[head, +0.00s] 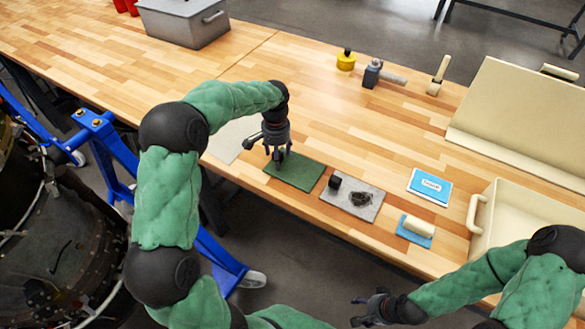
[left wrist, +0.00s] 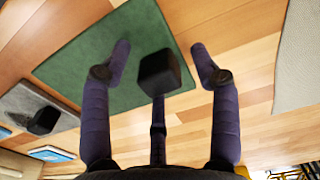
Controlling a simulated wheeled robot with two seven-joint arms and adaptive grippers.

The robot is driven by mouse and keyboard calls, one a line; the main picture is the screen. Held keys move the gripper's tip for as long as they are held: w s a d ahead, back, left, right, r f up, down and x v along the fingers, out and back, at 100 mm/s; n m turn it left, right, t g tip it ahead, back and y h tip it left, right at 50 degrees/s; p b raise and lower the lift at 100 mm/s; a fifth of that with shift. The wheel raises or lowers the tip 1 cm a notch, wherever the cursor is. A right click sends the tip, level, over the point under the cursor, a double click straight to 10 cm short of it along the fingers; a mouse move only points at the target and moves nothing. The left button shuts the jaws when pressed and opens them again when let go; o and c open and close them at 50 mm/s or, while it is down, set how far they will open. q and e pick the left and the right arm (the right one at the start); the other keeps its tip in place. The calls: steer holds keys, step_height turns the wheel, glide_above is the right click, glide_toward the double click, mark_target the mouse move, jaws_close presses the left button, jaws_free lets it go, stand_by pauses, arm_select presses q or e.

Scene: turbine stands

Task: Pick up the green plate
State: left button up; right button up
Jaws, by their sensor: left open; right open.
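The green plate (head: 303,174) is a flat dark green rectangle lying near the front edge of the wooden table. It also shows in the left wrist view (left wrist: 80,62). My left gripper (head: 276,160) points down above the plate's left part, its fingers spread and empty. In the left wrist view the open left gripper (left wrist: 160,50) has two purple fingers apart over the plate; a dark block-shaped tip shows between them. I cannot tell whether any finger touches the plate. My right gripper (head: 357,310) is open and empty, low in front of the table.
A grey plate (head: 372,205) with a black cube (head: 335,183) lies right of the green plate; a pale mat (head: 228,140) lies left. Further right are a blue box (head: 430,187), a brush-like item (head: 418,227) and a cream case (head: 535,225). Tools stand behind.

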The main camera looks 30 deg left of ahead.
mark_target(283, 169)
arm_select(q)
jaws_close()
steer(key=shift+r, duration=0.1)
steer(key=shift+r, duration=0.1)
steer(key=shift+w+r, duration=0.1)
steer(key=shift+r, duration=0.3)
step_height(283, 169, up, 3)
steer(key=shift+f+p, duration=0.15)
steer(key=shift+p, duration=0.4)
steer(key=s+d+r+p, duration=0.3)
steer(key=s+d+r, duration=0.6)
steer(key=d, duration=0.1)
steer(key=shift+s+d+r, duration=0.15)
steer(key=shift+s+d, duration=0.1)
